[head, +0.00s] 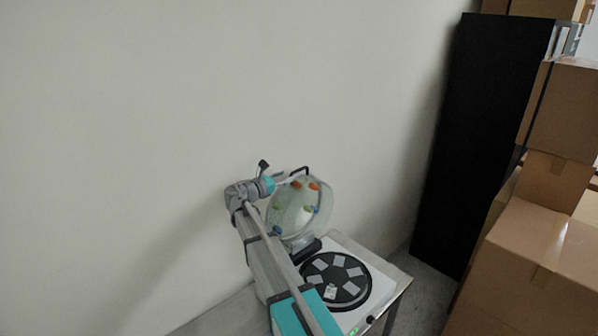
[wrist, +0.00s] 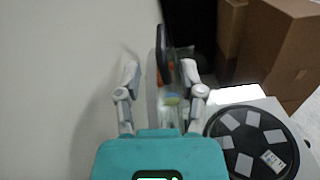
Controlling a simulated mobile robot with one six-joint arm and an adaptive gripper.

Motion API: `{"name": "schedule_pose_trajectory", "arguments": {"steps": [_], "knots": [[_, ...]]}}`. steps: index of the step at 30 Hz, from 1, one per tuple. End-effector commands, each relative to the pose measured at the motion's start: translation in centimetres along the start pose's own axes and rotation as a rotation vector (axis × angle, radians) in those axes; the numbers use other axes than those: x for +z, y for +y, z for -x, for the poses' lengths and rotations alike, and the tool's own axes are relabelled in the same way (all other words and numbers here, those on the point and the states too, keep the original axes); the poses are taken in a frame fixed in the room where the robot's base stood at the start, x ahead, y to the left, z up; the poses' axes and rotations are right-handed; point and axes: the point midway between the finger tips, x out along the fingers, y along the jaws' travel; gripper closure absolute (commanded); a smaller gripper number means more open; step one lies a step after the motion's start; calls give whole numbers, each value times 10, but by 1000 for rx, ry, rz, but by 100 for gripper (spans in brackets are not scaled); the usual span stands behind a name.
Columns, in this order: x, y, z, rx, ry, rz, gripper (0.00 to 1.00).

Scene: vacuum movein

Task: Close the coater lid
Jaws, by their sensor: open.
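The coater (head: 378,273) is a white box on a table, with a black round platter (head: 352,297) carrying several grey pieces. Its clear dome lid (head: 318,222) stands open, tilted up behind the platter, with coloured knobs on it. A black handle (head: 301,170) is at the lid's top edge. My gripper (head: 285,183) is at the upper left of the lid, near the handle. In the wrist view my gripper (wrist: 161,72) is open, its fingers on either side of the dark handle (wrist: 161,52) and the lid's edge. I cannot tell whether either finger touches it.
The table edge (head: 398,290) shows at the front right. A plain wall (head: 130,130) rises close behind and left of my arm. A tall black cabinet (head: 480,130) and stacked cardboard boxes (head: 535,265) stand to the right. The space above the platter is clear.

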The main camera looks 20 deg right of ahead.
Motion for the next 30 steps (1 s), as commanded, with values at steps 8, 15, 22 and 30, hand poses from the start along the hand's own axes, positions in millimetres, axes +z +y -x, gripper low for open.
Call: {"name": "schedule_pose_trajectory", "arguments": {"steps": [8,15,22,30], "knots": [[0,0,-43,-1,0,0,49],[0,0,-64,0,0,0,49],[0,0,-68,0,0,0,49],[0,0,-68,0,0,0,62]]}}
